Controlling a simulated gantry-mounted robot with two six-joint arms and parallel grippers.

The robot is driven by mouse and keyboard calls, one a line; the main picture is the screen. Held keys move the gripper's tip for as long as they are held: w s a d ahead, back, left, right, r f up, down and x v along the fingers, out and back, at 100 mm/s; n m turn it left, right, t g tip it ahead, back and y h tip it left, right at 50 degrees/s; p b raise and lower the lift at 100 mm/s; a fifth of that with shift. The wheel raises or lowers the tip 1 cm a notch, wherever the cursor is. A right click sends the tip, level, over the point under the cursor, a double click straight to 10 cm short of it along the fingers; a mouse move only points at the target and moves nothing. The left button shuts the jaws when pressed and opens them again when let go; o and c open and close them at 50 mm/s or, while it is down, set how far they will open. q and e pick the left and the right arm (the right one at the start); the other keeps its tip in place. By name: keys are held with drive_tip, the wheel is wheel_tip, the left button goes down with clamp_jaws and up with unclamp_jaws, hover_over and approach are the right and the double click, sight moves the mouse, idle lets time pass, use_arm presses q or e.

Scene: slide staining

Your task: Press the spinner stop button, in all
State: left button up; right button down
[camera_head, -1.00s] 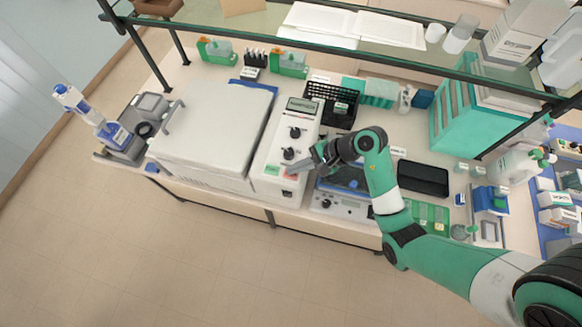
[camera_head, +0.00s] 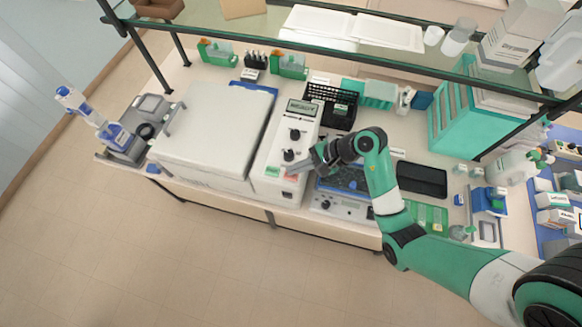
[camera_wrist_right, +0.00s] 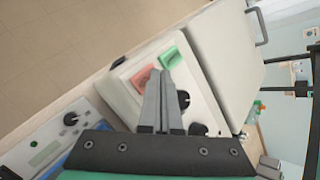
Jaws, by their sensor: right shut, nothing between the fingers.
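The spinner's white control panel (camera_head: 277,150) stands beside its large white lid, with a display (camera_head: 301,106) at the top that seems to read "READY" and black knobs below. A green button (camera_head: 272,171) sits near its front edge. The red button (camera_wrist_right: 143,78) is beside the green one (camera_wrist_right: 170,58) in the right wrist view. My right gripper (camera_head: 289,168) is shut and empty. Its tips (camera_wrist_right: 160,74) overlap the red button's edge in the right wrist view; whether they touch it I cannot tell. My left gripper is not in view.
The white lid (camera_head: 215,130) with a handle lies left of the panel. A black rack (camera_head: 330,102) stands behind it, and another device (camera_head: 340,205) with a knob is to the right, under my arm. A shelf rail crosses above the bench.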

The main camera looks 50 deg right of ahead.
sight(295, 175)
drive_tip(key=shift+r, duration=0.1)
wheel_tip(295, 175, up, 5)
drive_tip(key=p, duration=0.4)
drive_tip(key=shift+p, duration=0.35)
drive_tip(key=shift+a, duration=0.1)
idle(0.6)
